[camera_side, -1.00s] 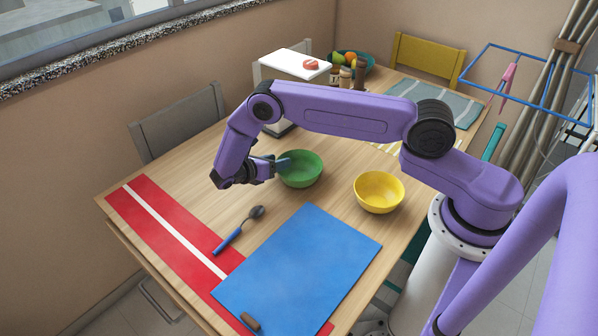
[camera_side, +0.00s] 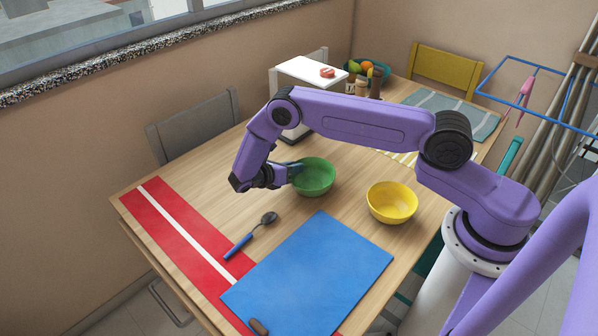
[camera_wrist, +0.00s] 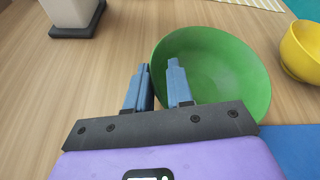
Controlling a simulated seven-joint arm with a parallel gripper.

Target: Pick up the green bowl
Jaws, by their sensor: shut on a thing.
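The green bowl (camera_side: 318,178) stands upright on the wooden table, left of the yellow bowl. It also shows in the wrist view (camera_wrist: 228,75). My gripper (camera_side: 293,170) is at the bowl's left rim. In the wrist view my gripper (camera_wrist: 160,80) has one finger outside the bowl and one inside, with the rim between them, shut on the bowl's wall. The bowl looks to be still on the table; I cannot see a gap under it.
The yellow bowl (camera_side: 392,203) stands close on the right. A blue mat (camera_side: 310,270), a spoon with a blue handle (camera_side: 250,236) and a red runner with a white stripe (camera_side: 165,236) lie in front. A white-topped stand (camera_side: 311,71) is behind.

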